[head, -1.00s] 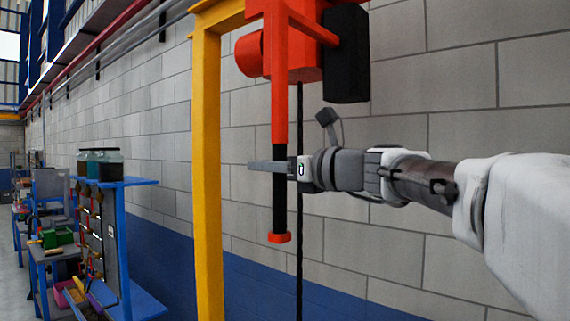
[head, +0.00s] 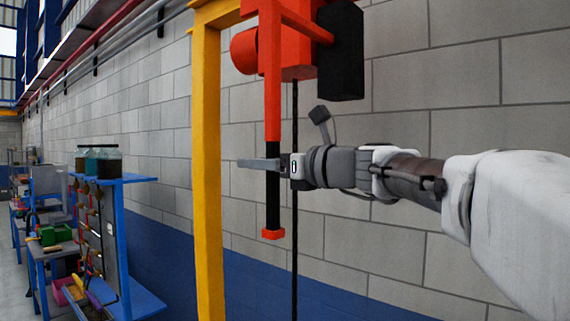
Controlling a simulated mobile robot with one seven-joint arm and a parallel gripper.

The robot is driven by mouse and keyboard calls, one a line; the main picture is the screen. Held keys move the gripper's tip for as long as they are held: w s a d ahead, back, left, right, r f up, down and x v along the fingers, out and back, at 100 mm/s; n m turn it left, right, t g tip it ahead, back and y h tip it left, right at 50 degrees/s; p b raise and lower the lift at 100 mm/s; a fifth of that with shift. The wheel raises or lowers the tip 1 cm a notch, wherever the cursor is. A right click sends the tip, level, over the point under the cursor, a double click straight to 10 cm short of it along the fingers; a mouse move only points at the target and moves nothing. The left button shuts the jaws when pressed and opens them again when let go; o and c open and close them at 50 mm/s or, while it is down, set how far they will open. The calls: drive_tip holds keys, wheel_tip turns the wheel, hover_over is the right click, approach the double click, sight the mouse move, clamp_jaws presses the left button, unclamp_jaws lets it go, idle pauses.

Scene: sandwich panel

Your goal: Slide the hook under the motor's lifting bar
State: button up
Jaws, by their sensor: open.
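A red hoist body (head: 297,68) with a black block (head: 340,50) on its right side hangs at the top of the head view. A red arm comes down from it and ends in a black grip (head: 272,205) with a red-orange end cap (head: 273,234). A dark line (head: 295,262) hangs straight down behind my arm. My gripper (head: 255,164) is open, with its fingers pointing left at the height of the black grip. They overlap the grip in the picture; I cannot tell whether they touch it. No hook, motor or lifting bar can be made out.
A yellow post (head: 207,170) stands just left of my fingertips. A grey block wall (head: 470,90) with a blue lower band runs behind. A blue rack (head: 122,240) with jars on top, and benches, stand at left.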

drive_tip(key=b+v, duration=0.3)
drive_tip(key=v, duration=1.4)
drive_tip(key=shift+s+d, duration=0.1)
drive_tip(key=shift+d, duration=0.05)
drive_tip(key=s+a+f+n+g+h, duration=0.1)
drive_tip(key=s+f+n+h, duration=0.15)
drive_tip(key=f, duration=0.45)
drive_tip(key=s+a+f+n+g+h, duration=0.1)
drive_tip(key=s+f+n+h, duration=0.1)
drive_tip(key=f+n, duration=0.3)
drive_tip(key=s+d+f+n+g+h, duration=0.1)
drive_tip(key=s+d+f+n+h, duration=0.1)
drive_tip(key=f+n, duration=0.4)
drive_tip(key=s+d+f+n+g+h, duration=0.1)
drive_tip(key=s+d+f+n+h, duration=0.2)
drive_tip(key=s+f+n, duration=0.3)
drive_tip(key=s+d+f+n+g+h, duration=0.1)
drive_tip(key=s+d+f+n+h, duration=0.2)
drive_tip(key=f, duration=1)
drive_tip(key=s+n+h, duration=0.1)
drive_tip(key=s+n, duration=0.1)
drive_tip(key=n, duration=0.1)
drive_tip(key=shift+s+h, duration=0.35)
drive_tip(key=shift+s, duration=0.05)
drive_tip(key=shift+d, duration=0.15)
